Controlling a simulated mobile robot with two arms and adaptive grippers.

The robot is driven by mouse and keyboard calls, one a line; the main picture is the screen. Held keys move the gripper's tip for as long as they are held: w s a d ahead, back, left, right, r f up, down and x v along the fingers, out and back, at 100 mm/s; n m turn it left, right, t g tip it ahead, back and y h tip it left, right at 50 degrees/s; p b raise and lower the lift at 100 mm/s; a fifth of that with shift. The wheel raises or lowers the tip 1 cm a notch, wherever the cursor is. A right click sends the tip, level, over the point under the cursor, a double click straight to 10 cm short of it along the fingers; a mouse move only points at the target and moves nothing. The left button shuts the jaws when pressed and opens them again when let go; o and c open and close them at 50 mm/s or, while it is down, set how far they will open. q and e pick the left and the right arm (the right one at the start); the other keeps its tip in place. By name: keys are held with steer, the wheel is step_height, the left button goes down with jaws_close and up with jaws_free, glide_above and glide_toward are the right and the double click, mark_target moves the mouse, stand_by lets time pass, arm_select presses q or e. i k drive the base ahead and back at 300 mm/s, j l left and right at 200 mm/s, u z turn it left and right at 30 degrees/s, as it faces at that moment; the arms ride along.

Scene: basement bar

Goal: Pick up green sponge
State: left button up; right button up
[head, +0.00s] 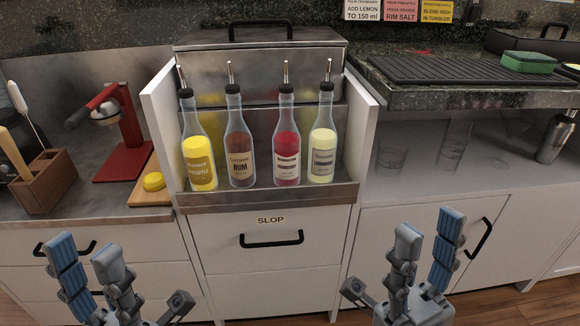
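The green sponge (529,62) lies at the upper right, on or beside the black ribbed mat (450,70) on the raised dark counter. A thin yellow layer shows along its lower edge. My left gripper (88,262) is at the lower left, in front of the drawers, with its fingers apart and nothing between them. My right gripper (425,248) is at the lower middle right, in front of the white cabinet, also with fingers apart and empty. Both grippers are well away from the sponge and lower than the counter.
Several bottles with pourers (238,145) stand in a metal rack in the middle. A red press (120,135), a wooden caddy (44,180) and a cutting board (152,190) are on the left. Clear glasses (452,145) and a metal shaker (553,138) stand under the raised counter.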

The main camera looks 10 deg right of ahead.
mark_target(518, 62)
steer(key=z, duration=1.35)
steer(key=u, duration=0.1)
